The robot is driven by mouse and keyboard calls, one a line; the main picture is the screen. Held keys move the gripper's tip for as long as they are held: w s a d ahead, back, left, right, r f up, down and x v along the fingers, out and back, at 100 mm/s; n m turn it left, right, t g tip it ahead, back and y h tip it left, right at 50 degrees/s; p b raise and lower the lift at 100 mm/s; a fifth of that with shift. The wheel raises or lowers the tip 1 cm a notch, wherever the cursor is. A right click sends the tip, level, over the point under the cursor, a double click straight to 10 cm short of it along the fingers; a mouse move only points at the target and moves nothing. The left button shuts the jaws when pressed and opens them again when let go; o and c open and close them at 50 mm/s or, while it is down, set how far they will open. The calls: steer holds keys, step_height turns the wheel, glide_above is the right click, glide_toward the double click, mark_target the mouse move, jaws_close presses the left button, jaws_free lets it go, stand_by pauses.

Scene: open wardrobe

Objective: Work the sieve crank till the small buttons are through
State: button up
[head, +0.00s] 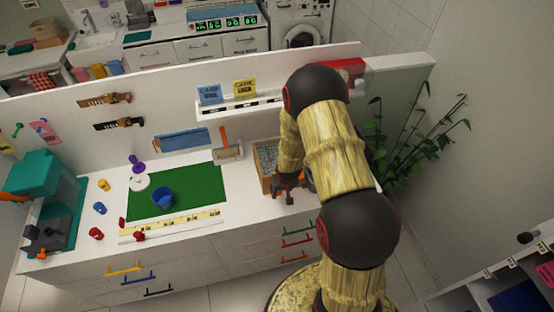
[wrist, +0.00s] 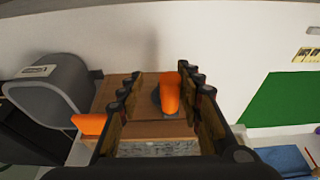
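The sieve is a wooden box (head: 265,183) with grey, grainy-looking contents, at the right end of the white counter in the head view. In the wrist view its wooden frame (wrist: 118,92) and grey speckled inside (wrist: 158,148) show. An upright orange crank handle (wrist: 170,92) rises from a dark round base. My gripper (wrist: 165,76) is open, with its dark fingers on either side of the handle. A gap shows on the left; contact on the right cannot be told. In the head view my gripper (head: 289,182) is low over the box's front. Single buttons cannot be made out.
A grey rounded container (wrist: 52,88) with a label stands left of the box in the wrist view, near another orange part (wrist: 88,124). A green mat (head: 205,183) with a blue cup (head: 162,197) lies left of the box. A back panel (head: 160,77) rises behind.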

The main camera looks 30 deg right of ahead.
steer(key=shift+s+d, duration=0.2)
steer(key=shift+d, duration=0.35)
steer(key=shift+c, duration=1.4)
steer(key=shift+w, duration=0.1)
steer(key=shift+w+a+b, duration=0.15)
steer(key=shift+a+b, duration=0.25)
steer(key=shift+b, duration=0.3)
steer(key=shift+w+a+f+b, duration=0.15)
steer(key=shift+a+b, duration=0.7)
steer(key=shift+b, duration=0.3)
steer(key=b, duration=0.2)
steer(key=a+b, duration=0.1)
steer(key=shift+w+a+b, duration=0.15)
steer(key=shift+w+b, duration=0.15)
steer(key=shift+b, duration=0.1)
steer(key=shift+a+r+b, duration=0.2)
steer(key=shift+a+b, duration=0.2)
steer(key=shift+b, duration=0.55)
steer(key=shift+d+r+p, duration=0.1)
steer(key=shift+r+p, duration=0.05)
steer(key=shift+p, duration=0.4)
